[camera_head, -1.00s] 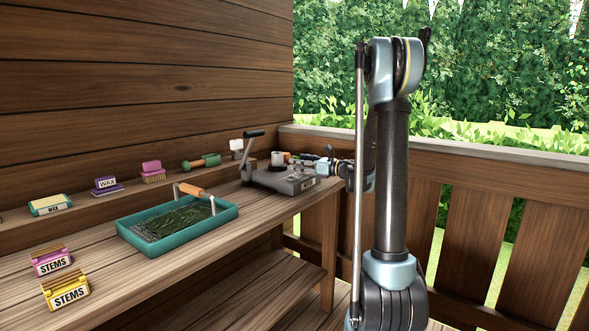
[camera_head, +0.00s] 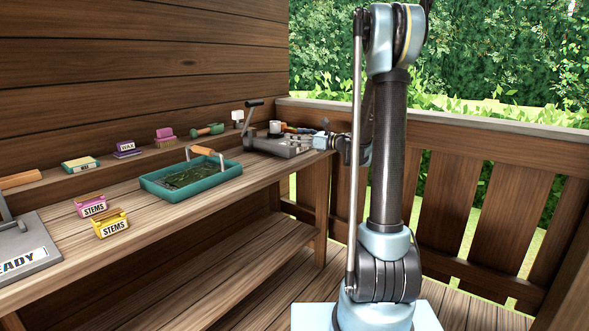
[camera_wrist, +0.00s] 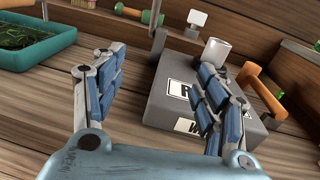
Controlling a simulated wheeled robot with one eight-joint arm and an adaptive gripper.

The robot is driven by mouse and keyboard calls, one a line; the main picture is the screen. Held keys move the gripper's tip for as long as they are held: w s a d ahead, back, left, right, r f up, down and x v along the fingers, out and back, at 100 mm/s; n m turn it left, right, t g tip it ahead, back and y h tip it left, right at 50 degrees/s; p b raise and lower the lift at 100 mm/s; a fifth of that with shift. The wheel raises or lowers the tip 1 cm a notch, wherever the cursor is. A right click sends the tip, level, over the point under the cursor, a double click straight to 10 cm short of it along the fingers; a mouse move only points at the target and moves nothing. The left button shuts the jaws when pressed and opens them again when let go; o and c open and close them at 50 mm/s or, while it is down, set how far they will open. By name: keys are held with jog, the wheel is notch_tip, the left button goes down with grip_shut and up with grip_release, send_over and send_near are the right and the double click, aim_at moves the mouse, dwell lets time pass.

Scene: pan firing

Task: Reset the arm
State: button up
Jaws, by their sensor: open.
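My gripper (camera_wrist: 157,90) is open and empty in the wrist view, its two blue-padded fingers spread apart. It hovers over the front of a grey press-like block (camera_wrist: 165,100) with white labels, and its right finger covers part of those labels. In the head view my gripper (camera_head: 328,141) shows small at the far end of the bench, beside the grey block (camera_head: 275,146). My arm stands upright in the middle of that view.
A teal tray (camera_head: 163,191) of green leaves lies on the bench, also at upper left in the wrist view (camera_wrist: 35,57). Pink (camera_head: 91,206) and yellow (camera_head: 111,224) STEMS boxes sit nearer. A grey READY plate (camera_head: 15,262) is at left. A wooden railing (camera_head: 450,190) bounds the right.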

jog(key=shift+s+a+f+n, duration=0.1)
jog(key=shift+a+f+n, duration=0.05)
jog(key=shift+f+n, duration=0.15)
jog(key=shift+s+a+f+g, duration=0.1)
jog(key=shift+s+a+g, duration=0.05)
jog(key=shift+s+g, duration=0.2)
jog(key=s+d+f+n+g+h, duration=0.1)
jog(key=s+f+n+g+h, duration=0.15)
jog(key=s+n, duration=0.6)
jog(key=s+d+f+n+g+h, duration=0.15)
jog(key=s+f+n+h, duration=0.25)
jog(key=s, duration=0.9)
jog(key=s+d+f+n+g+h, duration=0.1)
jog(key=s+d+f+n+h, duration=0.3)
jog(key=s+d, duration=0.4)
jog(key=s+d+f+n+g+h, duration=0.1)
jog(key=s+d+f+n+h, duration=0.3)
jog(key=s, duration=1)
jog(key=d+f+n, duration=0.3)
jog(key=d, duration=0.1)
jog(key=shift+s+f+h, duration=0.35)
jog(key=shift+f, duration=0.05)
jog(key=shift+w+f, duration=0.2)
jog(key=shift+w, duration=0.25)
